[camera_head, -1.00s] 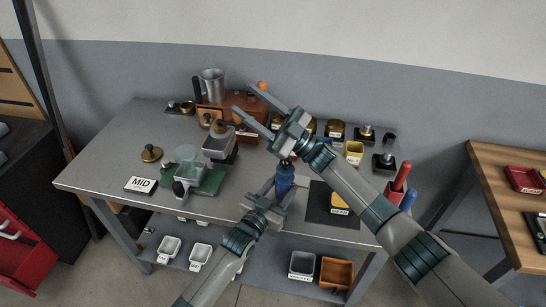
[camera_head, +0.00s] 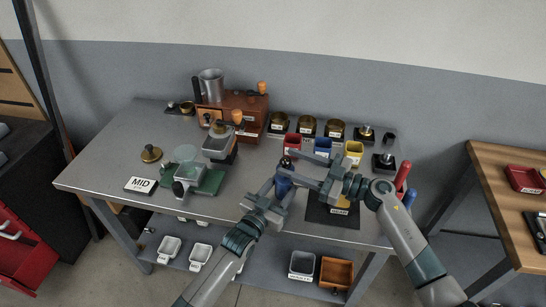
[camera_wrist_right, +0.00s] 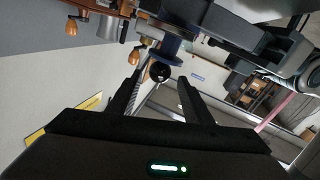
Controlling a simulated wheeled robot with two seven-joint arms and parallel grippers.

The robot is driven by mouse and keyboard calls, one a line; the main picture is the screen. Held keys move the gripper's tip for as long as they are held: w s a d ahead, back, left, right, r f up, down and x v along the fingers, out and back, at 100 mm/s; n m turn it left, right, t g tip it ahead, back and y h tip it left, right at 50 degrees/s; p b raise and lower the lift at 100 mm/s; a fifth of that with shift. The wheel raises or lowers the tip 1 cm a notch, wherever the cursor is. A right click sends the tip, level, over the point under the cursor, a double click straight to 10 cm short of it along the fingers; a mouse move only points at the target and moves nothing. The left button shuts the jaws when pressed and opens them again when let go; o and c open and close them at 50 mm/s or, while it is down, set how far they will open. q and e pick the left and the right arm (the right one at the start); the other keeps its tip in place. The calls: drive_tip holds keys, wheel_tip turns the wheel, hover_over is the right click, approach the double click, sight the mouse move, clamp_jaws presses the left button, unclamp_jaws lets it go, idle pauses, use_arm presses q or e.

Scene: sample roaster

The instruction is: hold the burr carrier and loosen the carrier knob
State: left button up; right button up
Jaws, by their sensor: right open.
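The burr carrier is a blue cylinder (camera_head: 284,183) held roughly upright above the front middle of the bench. My left gripper (camera_head: 272,194) is closed around it from the front left. The carrier knob (camera_head: 286,162) is a small dark piece at its top. My right gripper (camera_head: 291,166) is open and comes from the right, with its fingers at knob height. I cannot tell whether either finger touches the knob.
Behind are a brown sample roaster (camera_head: 246,112), several brass-coloured tins (camera_head: 307,126) and red, blue and yellow bins (camera_head: 355,149). A dark mat (camera_head: 330,217) lies below my right gripper. A grinder on a green base (camera_head: 207,184) and a MID card (camera_head: 141,185) stand left.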

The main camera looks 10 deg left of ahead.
drive_tip(key=shift+w+d+f+t, duration=0.1)
drive_tip(key=shift+d+f+t, duration=0.2)
drive_tip(key=shift+d+f, duration=0.15)
drive_tip(key=shift+a+r, duration=0.1)
drive_tip(key=x, duration=0.7)
drive_tip(key=shift+a, duration=0.15)
drive_tip(key=c, duration=1.1)
